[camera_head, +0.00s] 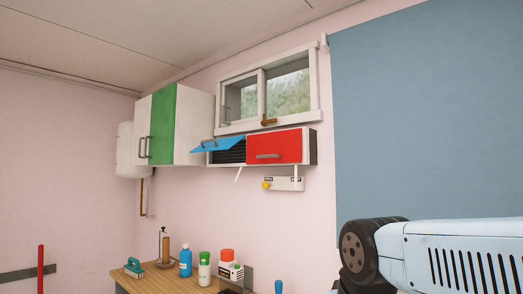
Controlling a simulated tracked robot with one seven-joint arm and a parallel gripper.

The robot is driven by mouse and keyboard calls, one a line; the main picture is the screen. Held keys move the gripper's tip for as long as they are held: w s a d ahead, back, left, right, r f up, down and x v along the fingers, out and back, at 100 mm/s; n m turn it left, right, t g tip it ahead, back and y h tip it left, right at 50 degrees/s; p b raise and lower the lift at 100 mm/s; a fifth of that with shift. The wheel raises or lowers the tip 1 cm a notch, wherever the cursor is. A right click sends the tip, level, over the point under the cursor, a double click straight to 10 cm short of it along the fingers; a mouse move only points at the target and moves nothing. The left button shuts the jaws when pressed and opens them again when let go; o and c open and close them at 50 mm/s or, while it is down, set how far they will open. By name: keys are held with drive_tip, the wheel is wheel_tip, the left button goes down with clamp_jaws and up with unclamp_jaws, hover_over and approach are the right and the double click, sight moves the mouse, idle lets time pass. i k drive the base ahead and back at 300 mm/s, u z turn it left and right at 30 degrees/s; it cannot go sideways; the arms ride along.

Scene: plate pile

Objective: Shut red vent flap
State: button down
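The red vent flap (275,148) covers the right half of a wall-mounted vent box (312,133) below the window. It has a grey bar handle and looks flat against the box front; I cannot tell whether a small gap is left. The blue flap (217,145) on the left half is swung up and outward, showing dark slats (232,155) behind it. My gripper is not in view; only a light-blue link and a dark round joint of my arm show at lower right, well below the vent box.
A white cabinet (195,130) with a green door (162,125) hangs left of the vent. A small white panel with a yellow knob (266,185) sits below it. A wooden counter (170,280) holds bottles (186,262) and tools. A large blue panel (425,120) covers the right wall.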

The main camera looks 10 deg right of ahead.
sight(283, 146)
drive_tip(key=z, duration=0.05)
drive_tip(key=i, duration=0.9)
drive_tip(key=u, duration=0.1)
